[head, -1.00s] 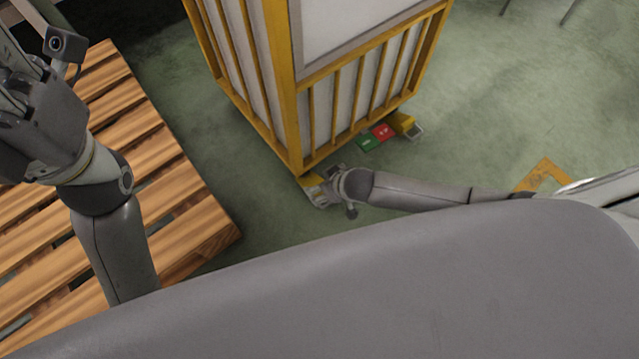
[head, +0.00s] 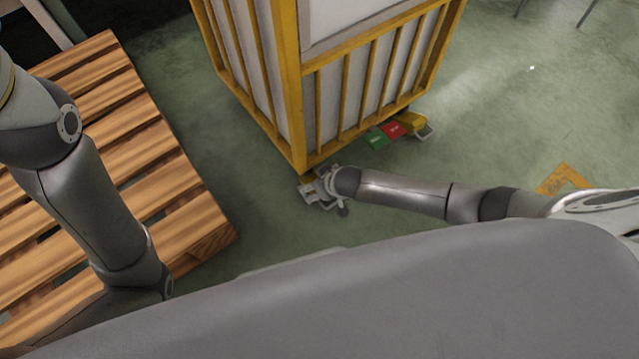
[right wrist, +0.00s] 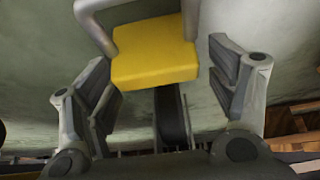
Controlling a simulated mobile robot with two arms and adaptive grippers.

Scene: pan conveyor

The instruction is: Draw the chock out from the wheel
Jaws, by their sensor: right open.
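The yellow chock (right wrist: 155,52) shows in the right wrist view, with a grey bar handle (right wrist: 97,28) attached. My right gripper (right wrist: 162,70) is open, one finger on each side of the chock, with a visible gap at the right finger. In the head view my right gripper (head: 312,190) is low at the near corner of the yellow-framed cart (head: 294,110); the chock there is hidden or too small to tell. The wheel is not clearly visible. My left arm shows at the left, but its gripper is out of frame.
A second yellow block (head: 412,121) with a grey handle lies by the cart's right corner. A green pedal (head: 376,138) and a red pedal (head: 391,130) are beside it. A wooden pallet (head: 150,150) lies to the left. The green floor between pallet and cart is clear.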

